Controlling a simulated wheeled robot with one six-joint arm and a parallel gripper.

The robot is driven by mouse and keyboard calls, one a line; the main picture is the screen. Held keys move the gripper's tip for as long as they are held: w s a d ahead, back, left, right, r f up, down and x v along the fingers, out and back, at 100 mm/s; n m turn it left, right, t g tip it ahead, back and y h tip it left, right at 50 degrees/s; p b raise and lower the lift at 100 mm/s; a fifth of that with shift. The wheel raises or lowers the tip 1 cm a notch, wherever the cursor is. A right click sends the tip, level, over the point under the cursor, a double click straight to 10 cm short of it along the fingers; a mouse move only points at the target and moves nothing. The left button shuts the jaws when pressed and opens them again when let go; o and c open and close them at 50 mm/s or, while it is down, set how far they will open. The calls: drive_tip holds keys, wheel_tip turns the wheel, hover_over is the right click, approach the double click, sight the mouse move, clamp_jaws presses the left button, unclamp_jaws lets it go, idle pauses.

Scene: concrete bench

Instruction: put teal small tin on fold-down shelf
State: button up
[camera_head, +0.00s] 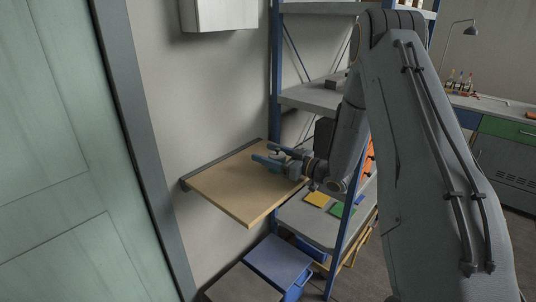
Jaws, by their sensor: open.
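The fold-down shelf (225,187) is a light wooden board fixed to the wall, folded out flat. I see no tin standing on its visible surface. My gripper (265,156) reaches in from the right over the back right part of the shelf, with its bluish fingers pointing left. It is open, and I see nothing held between the fingers. I cannot make out a teal small tin in this view; my arm and gripper hide part of the shelf and the rack behind.
A blue-framed rack (318,95) stands right of the shelf, with yellow and green flat pieces (317,199) on a lower level. Blue bins (279,262) sit below the shelf. A green door (60,150) is at left, a white wall box (222,14) above.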

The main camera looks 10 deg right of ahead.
sight(284, 158)
drive_tip(key=shift+r, duration=0.15)
drive_tip(key=b+v, duration=0.2)
drive_tip(key=v, duration=1)
drive_tip(key=shift+b, duration=0.3)
